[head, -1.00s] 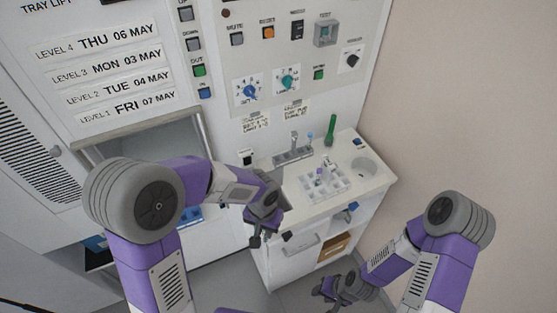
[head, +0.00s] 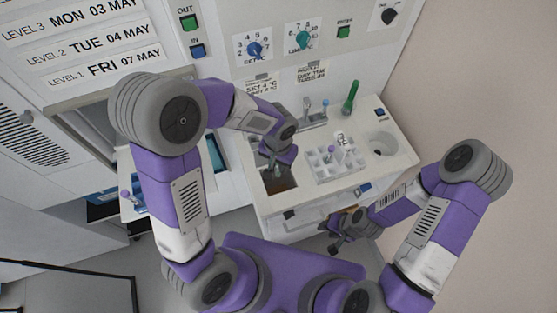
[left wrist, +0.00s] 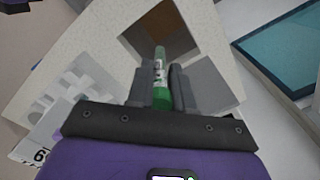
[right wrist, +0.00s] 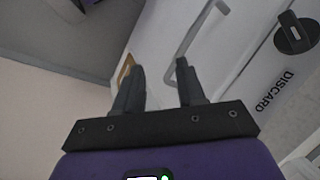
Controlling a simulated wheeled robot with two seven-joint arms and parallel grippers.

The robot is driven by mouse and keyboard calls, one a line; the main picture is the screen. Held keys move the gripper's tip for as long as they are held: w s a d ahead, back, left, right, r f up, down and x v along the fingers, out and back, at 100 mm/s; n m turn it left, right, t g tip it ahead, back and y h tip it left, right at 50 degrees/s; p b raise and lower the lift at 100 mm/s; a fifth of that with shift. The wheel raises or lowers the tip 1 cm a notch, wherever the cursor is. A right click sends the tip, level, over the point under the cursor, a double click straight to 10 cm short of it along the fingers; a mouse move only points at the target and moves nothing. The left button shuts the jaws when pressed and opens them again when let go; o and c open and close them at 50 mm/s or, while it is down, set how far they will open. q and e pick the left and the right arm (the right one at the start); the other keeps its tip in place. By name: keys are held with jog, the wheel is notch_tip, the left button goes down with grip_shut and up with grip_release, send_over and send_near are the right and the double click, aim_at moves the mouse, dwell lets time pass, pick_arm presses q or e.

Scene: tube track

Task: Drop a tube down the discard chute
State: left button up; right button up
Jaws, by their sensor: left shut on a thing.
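My left gripper (head: 272,158) is shut on a tube (left wrist: 160,75) with a green cap and a marked label. The tube points away from the gripper, its far end towards a square opening (left wrist: 158,28) with a brown inside in the left wrist view. In the head view the gripper is just above this opening (head: 278,184) in the white counter. A DISCARD label (right wrist: 274,92) and a black knob (right wrist: 295,34) are on the counter's front in the right wrist view. My right gripper (right wrist: 158,68) is open and empty, low in front of the cabinet.
A white rack (head: 336,165) with several tubes stands on the counter right of the opening. A round basin (head: 383,143) and a green upright object (head: 350,98) are beyond it. A handle (right wrist: 192,38) sticks out of the cabinet front near my right gripper.

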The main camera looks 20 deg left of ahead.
pick_arm(q)
jog(key=shift+f, duration=0.45)
jog(key=o, duration=0.9)
jog(key=shift+r, duration=0.15)
notch_tip(320, 180, up, 8)
jog(key=shift+f+p, duration=0.25)
jog(key=shift+p, duration=0.15)
jog(key=shift+f, duration=0.1)
dwell(0.8)
